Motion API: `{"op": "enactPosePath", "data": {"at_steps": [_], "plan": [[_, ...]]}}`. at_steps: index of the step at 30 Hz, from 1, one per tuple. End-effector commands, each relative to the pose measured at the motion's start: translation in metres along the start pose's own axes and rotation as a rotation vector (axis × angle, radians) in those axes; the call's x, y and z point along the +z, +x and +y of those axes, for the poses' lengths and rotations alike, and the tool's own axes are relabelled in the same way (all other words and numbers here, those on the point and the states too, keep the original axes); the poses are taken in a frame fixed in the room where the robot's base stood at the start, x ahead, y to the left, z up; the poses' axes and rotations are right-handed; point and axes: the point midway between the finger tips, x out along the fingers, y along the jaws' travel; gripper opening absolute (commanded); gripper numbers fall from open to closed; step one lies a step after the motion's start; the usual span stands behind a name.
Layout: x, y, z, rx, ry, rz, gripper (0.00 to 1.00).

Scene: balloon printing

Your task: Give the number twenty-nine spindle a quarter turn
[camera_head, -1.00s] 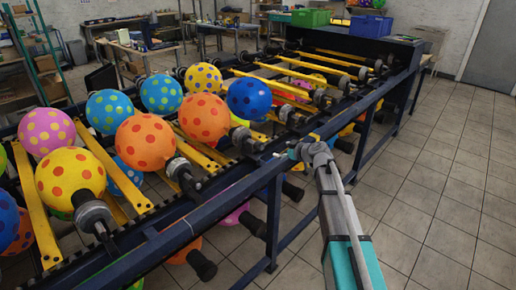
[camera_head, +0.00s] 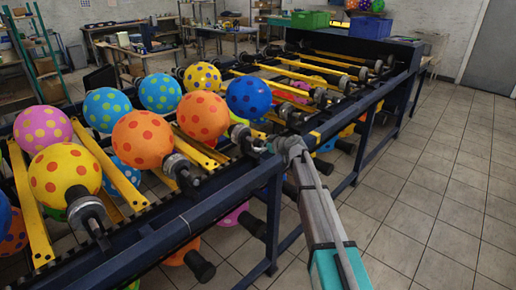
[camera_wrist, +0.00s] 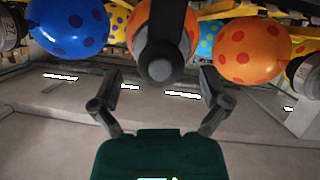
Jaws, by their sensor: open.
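An orange balloon with darker dots (camera_wrist: 145,22) sits behind that spindle. In the head view my gripper (camera_head: 268,147) is at the near rail, close to the blue balloon (camera_head: 248,97); its fingertips are hard to make out.
The machine's dark blue rail (camera_head: 185,215) runs from the lower left to the far right. In the wrist view a blue balloon (camera_wrist: 68,25) and another orange balloon (camera_wrist: 250,50) flank the spindle. The tiled floor (camera_head: 440,190) on the right is clear.

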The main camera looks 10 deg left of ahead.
Motion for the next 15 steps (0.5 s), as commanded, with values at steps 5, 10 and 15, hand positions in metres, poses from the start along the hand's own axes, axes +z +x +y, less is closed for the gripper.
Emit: {"op": "enactPosePath", "data": {"at_steps": [5, 10, 15], "plan": [[0.001, 0.017, 0.000, -0.001, -0.001, 0.000, 0.96], [0.000, 0.021, -0.001, 0.000, -0.001, 0.000, 0.96], [-0.001, 0.021, -0.001, 0.000, -0.001, 0.000, 0.96]]}}
